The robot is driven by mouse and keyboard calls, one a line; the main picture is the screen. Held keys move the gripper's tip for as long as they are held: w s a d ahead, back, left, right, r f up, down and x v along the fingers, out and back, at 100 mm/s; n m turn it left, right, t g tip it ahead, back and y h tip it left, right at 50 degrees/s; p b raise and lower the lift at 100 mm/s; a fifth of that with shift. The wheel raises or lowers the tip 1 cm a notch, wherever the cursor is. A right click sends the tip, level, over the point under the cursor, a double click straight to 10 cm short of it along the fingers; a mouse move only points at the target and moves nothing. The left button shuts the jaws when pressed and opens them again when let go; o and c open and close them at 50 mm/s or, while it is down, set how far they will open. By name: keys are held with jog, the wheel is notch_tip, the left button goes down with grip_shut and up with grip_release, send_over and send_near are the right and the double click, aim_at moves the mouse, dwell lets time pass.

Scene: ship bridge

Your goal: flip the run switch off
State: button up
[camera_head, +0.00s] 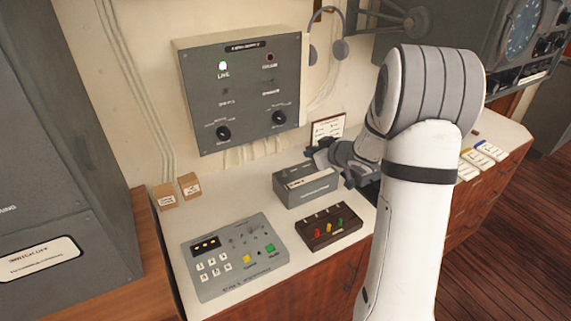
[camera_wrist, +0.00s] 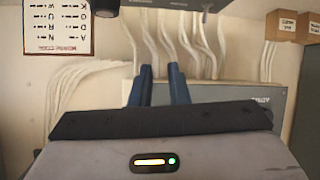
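A grey wall panel (camera_head: 243,92) has a lit green lamp (camera_head: 223,66) labelled LIVE, a dark red lamp (camera_head: 269,57), small controls and two black knobs. A grey desk console (camera_head: 234,256) has white keys, small toggles, and yellow and green buttons. The label of the run switch is too small to read, so I cannot tell which control it is. My gripper (camera_head: 321,148) is above the desk by a grey box (camera_head: 305,186), below and right of the wall panel. In the wrist view its two blue fingers (camera_wrist: 162,72) stand apart with nothing between them.
A dark block (camera_head: 329,228) with coloured levers sits before the grey box. Two small cartons (camera_head: 178,192) stand at the back left. A headset (camera_head: 327,38) hangs right of the panel. Cables (camera_wrist: 180,50) run down the wall. A tall grey cabinet (camera_head: 55,150) stands left.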

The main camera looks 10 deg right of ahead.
aim_at(287, 175)
jog(key=f+y, duration=0.1)
jog(key=s+a+f+n+g+y, duration=0.1)
jog(key=f+y, duration=0.1)
jog(key=a+f+g+y, duration=0.1)
jog(key=f+y, duration=0.1)
jog(key=shift+s+f+n, duration=0.1)
jog(key=shift+s+n, duration=0.15)
jog(key=shift+n, duration=0.15)
jog(key=shift+a+f, duration=0.15)
jog(key=shift+a, duration=0.1)
jog(key=p+x, duration=0.1)
jog(key=x, duration=0.6)
jog(key=shift+w+a, duration=0.1)
grip_shut()
